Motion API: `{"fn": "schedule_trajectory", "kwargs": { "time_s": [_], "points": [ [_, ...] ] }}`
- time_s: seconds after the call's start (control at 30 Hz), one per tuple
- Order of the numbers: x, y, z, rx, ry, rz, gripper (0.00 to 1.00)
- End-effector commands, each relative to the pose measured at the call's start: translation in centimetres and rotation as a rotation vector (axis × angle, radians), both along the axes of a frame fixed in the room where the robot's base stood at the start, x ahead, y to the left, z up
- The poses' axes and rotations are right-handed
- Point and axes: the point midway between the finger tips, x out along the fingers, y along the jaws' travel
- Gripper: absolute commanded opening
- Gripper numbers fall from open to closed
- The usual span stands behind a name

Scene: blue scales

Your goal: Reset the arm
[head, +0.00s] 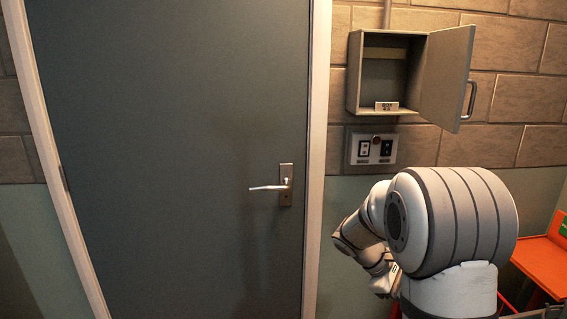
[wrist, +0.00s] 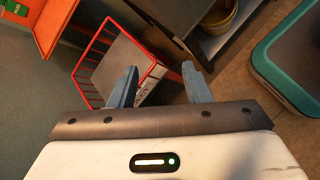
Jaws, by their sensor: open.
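My gripper (wrist: 160,88) shows in the wrist view with its two grey-blue fingers spread apart and nothing between them. It points down toward the floor area beside a red wire basket (wrist: 88,70). In the head view my arm is folded at the lower right, in front of the wall, and the gripper itself is hidden there.
A grey door (head: 170,150) with a lever handle (head: 270,188) is shut. An open wall box (head: 385,85) has its door swung right, above a switch panel (head: 374,149). An orange surface (head: 545,265) stands at right. A teal-rimmed container (wrist: 285,65) is at the wrist view's right.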

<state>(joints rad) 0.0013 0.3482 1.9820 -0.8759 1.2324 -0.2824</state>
Motion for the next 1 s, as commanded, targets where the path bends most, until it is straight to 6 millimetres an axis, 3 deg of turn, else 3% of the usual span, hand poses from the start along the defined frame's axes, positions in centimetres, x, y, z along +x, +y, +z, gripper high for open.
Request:
{"fn": "schedule_trajectory", "kwargs": {
  "time_s": [0.03,0.2,0.6,0.73,1.0],
  "points": [
    [-1.7,0.9,2.3,0.052,-0.056,-0.040,0.44],
    [-6.8,4.5,6.0,0.234,-0.231,-0.185,0.44],
    [-16.5,12.9,12.3,0.651,-0.604,-0.530,0.44],
    [-18.0,14.5,13.1,0.737,-0.671,-0.604,0.44],
    [-18.7,14.8,13.4,0.780,-0.705,-0.645,0.44]
  ]
}}
